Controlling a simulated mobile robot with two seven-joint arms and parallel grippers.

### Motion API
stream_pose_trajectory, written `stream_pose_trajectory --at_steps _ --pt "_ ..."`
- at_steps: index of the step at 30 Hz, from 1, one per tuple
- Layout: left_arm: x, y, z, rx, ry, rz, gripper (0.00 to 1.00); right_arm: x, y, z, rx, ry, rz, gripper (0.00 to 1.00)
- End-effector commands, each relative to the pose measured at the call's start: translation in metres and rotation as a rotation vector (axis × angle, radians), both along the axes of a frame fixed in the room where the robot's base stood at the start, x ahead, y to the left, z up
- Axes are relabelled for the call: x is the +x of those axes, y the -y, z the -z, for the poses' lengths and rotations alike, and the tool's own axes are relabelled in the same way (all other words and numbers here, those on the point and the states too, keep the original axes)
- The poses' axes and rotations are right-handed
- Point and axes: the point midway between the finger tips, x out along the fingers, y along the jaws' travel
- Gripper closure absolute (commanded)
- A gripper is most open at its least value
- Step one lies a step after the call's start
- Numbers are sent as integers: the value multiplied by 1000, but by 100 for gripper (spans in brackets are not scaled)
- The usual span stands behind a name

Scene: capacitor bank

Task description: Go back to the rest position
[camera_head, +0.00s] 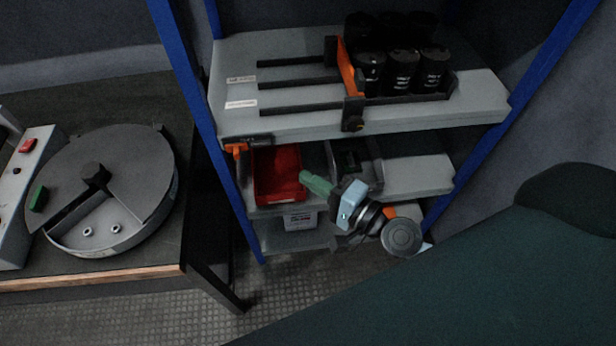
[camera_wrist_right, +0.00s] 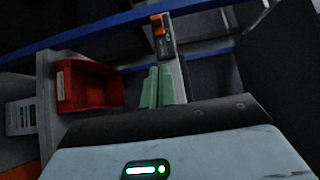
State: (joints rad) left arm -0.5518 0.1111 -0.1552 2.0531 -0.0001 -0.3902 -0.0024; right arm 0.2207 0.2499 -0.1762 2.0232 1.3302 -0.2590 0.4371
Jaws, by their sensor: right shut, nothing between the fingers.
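My right gripper (camera_head: 314,183) shows in the head view in front of the middle shelf, beside the red bin (camera_head: 278,172). Its green fingers are shut with nothing between them. In the right wrist view the two green fingers (camera_wrist_right: 158,88) stand close together, to the right of the red bin (camera_wrist_right: 88,86) and apart from it. My left gripper is not in view.
A blue-framed shelf rack (camera_head: 190,90) holds several black capacitors (camera_head: 402,70) on its top shelf (camera_head: 290,122). A dark bin (camera_head: 352,160) stands right of the red one. At left, a bench (camera_head: 150,268) carries a round grey device (camera_head: 130,170). Patterned floor lies between.

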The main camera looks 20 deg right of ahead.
Motion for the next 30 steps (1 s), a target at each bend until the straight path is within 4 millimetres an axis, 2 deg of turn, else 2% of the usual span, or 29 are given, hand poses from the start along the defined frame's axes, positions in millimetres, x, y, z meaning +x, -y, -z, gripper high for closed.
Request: stream_pose_trajectory --at_steps 11,14,16,20,24,27,30 --pt "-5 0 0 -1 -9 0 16 0 0 1 -2 0 1 100" --pt "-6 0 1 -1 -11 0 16 -7 -1 11 -39 -11 2 100" --pt "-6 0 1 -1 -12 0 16 -20 -1 28 -108 -25 3 100" --pt "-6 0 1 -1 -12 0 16 -63 -1 78 -340 -70 -12 100" --pt "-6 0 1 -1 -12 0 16 -128 2 134 -648 -127 -73 100" --pt "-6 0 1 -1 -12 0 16 -178 7 167 -862 -165 -147 100" --pt "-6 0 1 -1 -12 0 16 -226 13 191 -1050 -195 -235 100"
